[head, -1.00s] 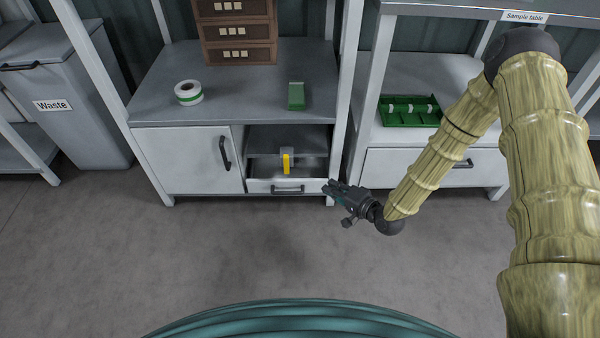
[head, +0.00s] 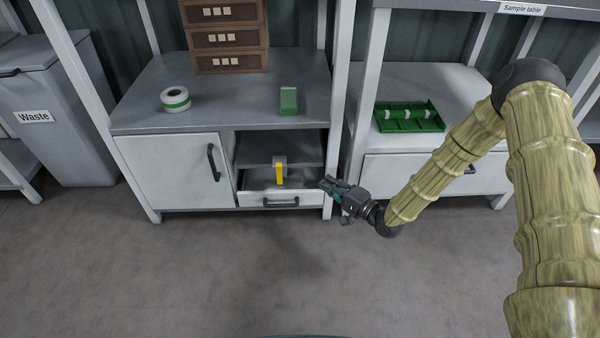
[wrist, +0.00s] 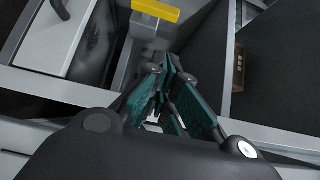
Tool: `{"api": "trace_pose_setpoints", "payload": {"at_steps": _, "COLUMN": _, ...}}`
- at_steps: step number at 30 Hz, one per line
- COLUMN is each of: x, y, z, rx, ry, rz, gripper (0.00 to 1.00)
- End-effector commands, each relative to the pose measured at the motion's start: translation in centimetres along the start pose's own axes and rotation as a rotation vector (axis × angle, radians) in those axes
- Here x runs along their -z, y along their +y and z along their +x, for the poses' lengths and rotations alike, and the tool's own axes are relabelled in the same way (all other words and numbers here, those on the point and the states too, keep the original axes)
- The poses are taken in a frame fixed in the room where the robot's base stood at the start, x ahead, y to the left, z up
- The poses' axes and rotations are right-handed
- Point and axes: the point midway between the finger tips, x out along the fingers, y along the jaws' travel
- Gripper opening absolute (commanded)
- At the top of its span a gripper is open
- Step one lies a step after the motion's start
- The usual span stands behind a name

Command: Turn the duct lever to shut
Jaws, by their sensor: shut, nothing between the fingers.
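The duct lever is a yellow handle (head: 279,173) on a small grey mount (head: 280,160). It stands upright in the open bay of the left bench, above the drawer. In the wrist view the yellow lever (wrist: 156,10) lies across the top, ahead of the fingers. My gripper (head: 324,184) is shut and empty, to the right of the lever and a little lower, by the bench's right front leg. It does not touch the lever. In the wrist view the teal fingers of my gripper (wrist: 165,75) meet near the middle.
The drawer (head: 282,199) below the lever stands partly open. A white door (head: 175,175) is to its left. On the bench (head: 230,105) are a tape roll (head: 175,99), a green block (head: 288,101) and brown drawers (head: 230,38). A green tray (head: 409,116) sits right. The floor in front is clear.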

Motion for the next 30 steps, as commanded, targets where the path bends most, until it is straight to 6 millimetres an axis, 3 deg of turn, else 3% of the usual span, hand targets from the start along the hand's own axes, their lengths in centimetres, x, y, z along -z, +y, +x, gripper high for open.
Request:
{"api": "trace_pose_setpoints", "payload": {"at_steps": 8, "x": 0.0, "y": 0.3, "z": 3.0, "rx": 0.002, "ry": -0.002, "rz": -0.003, "gripper": 0.0}}
{"api": "trace_pose_setpoints", "payload": {"at_steps": 21, "x": -0.1, "y": 0.3, "z": 10.2, "rx": 0.001, "ry": -0.002, "rz": -0.002, "gripper": 0.0}}
{"api": "trace_pose_setpoints", "payload": {"at_steps": 30, "x": -2.4, "y": 0.2, "z": 12.3, "rx": 0.001, "ry": -0.001, "rz": -0.001, "gripper": 0.0}}
